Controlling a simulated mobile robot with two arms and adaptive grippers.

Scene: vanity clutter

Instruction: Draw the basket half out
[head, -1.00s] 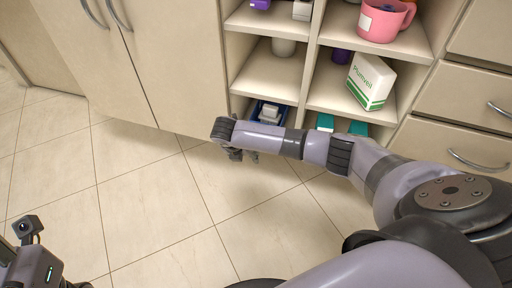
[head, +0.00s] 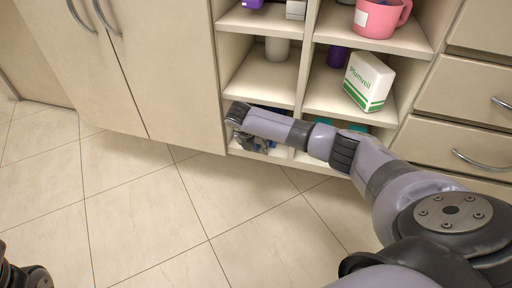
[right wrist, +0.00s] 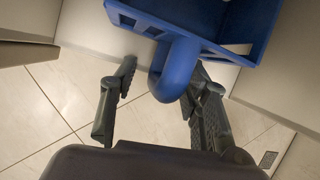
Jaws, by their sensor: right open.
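The blue basket (right wrist: 250,42) fills the upper right of the right wrist view, with a rounded loop handle (right wrist: 176,66) at its front. In the head view it is in the bottom left cubby and mostly hidden behind my right arm. My right gripper (right wrist: 162,80) is open, with one finger on each side of the handle. The fingers look apart from the handle on the left; on the right, contact cannot be told. In the head view, my right gripper (head: 246,143) is at the front of that cubby. A dark part of my left arm shows at the lower left.
A white Plumveil box (head: 369,82) and a pink mug (head: 379,20) stand on shelves above. Closed cupboard doors (head: 165,65) are on the left and drawers (head: 465,100) on the right. The tiled floor (head: 150,215) in front is clear.

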